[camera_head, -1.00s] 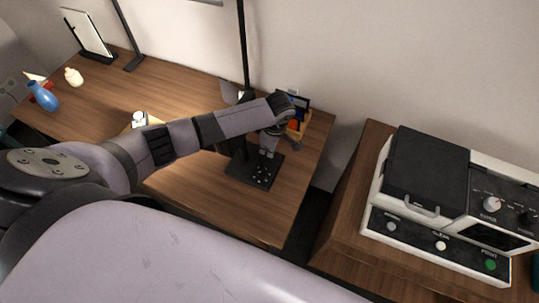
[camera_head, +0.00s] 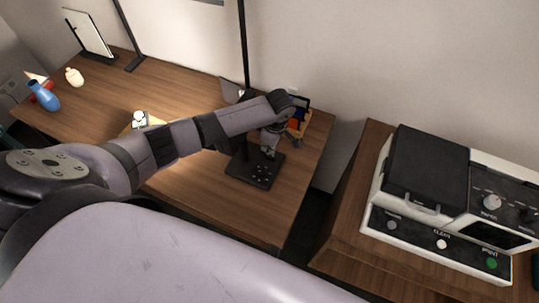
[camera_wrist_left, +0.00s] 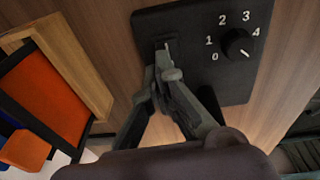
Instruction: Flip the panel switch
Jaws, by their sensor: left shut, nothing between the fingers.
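A black panel (camera_wrist_left: 183,22) lies on the wooden table in the left wrist view. It has a black dial (camera_wrist_left: 238,45) marked 0 to 4 and a small switch (camera_wrist_left: 166,47) to the dial's left. In the head view the panel (camera_head: 240,172) sits near the table's right end. My left gripper (camera_wrist_left: 162,78) is shut and empty, its fingertips at the near side of the switch. They partly hide it, and I cannot tell whether they touch it. My left gripper (camera_head: 269,153) is over the panel's back part in the head view. My right gripper is not in view.
A tray with coloured pieces (camera_head: 297,125) stands behind the panel; its orange and wooden parts (camera_wrist_left: 45,95) are close left of my gripper. A thin black pole (camera_head: 243,45) rises behind. A black-and-white machine (camera_head: 425,170) stands on a separate right-hand table.

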